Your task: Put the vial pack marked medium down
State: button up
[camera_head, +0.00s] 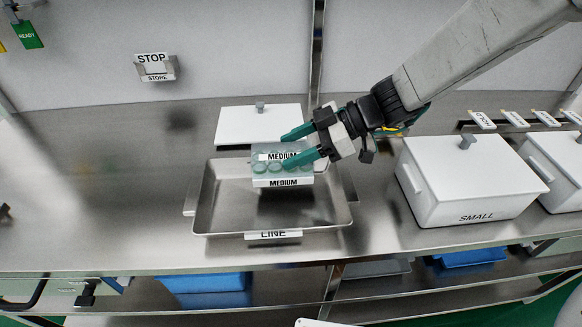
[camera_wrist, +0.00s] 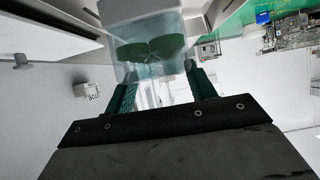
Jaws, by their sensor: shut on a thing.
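The vial pack marked medium (camera_head: 266,168) is a clear pack of round vials with MEDIUM on its top and front labels. My gripper (camera_head: 298,145) is shut on it, with one green finger on each side. The pack is over the steel tray labelled LINE (camera_head: 215,222), toward its back edge; it appears held above the tray, but the exact gap cannot be told. In the wrist view the pack (camera_wrist: 148,60) is between the fingers (camera_wrist: 158,85), with dark green round shapes inside. The rest of the tray looks empty.
A white lid-like panel with a knob (camera_head: 240,128) lies behind the tray. A white lidded box marked SMALL (camera_head: 440,205) stands to the right, with another box beyond it. A STOP/STORE sign (camera_head: 155,66) is on the back wall. The counter left of the tray (camera_head: 100,190) is clear.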

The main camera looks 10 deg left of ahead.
jog(key=shift+f, duration=2.35)
jog(key=shift+f, duration=0.15)
jog(key=o, duration=1.1)
